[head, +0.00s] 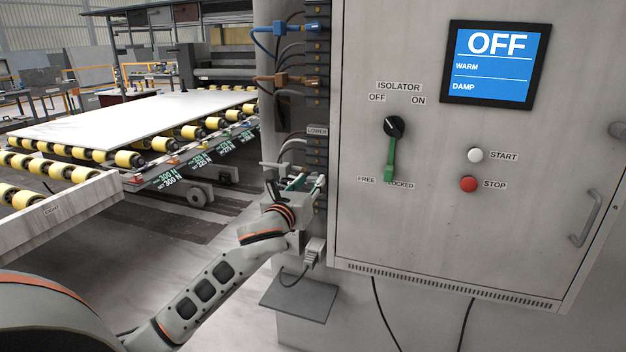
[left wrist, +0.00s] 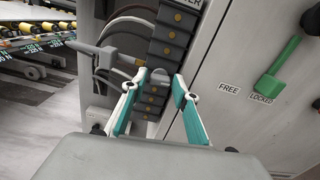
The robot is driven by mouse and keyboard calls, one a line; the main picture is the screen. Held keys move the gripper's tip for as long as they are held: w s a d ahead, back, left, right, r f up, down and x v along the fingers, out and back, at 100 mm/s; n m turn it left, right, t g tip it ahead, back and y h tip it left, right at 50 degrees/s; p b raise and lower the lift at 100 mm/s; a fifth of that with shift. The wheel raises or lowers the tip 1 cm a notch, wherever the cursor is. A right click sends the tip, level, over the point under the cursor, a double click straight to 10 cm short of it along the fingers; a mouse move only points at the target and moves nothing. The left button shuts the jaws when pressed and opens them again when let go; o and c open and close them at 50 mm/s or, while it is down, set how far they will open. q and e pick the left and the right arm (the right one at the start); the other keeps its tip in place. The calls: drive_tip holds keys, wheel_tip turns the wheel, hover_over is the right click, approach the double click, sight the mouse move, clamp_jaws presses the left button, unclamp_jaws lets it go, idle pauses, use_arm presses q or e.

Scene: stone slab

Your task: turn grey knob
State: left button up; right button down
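A small light grey rounded piece, possibly the grey knob, shows in the left wrist view (left wrist: 160,75) at the dark connector strip, just beyond my fingertips. I cannot tell its exact shape or setting. My left gripper (head: 300,183) is beside the strip at the cabinet's left edge. In the left wrist view my left gripper (left wrist: 160,90) has its teal-padded fingers apart with nothing clearly held between them. A grey T-shaped fitting (left wrist: 103,55) lies up and left of the fingers; it also shows in the head view (head: 273,166). My right gripper is out of view.
The cabinet door (head: 400,235) has a black isolator knob (head: 394,127), a green lever (head: 391,158) pointing down near LOCKED, and a screen (head: 495,64) reading OFF. Blue (head: 275,29) and brown (head: 280,79) fittings sit higher. A slab (head: 130,115) lies on rollers at left.

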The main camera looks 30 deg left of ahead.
use_arm(q)
drive_tip(key=shift+x, duration=1.1)
clamp_jaws()
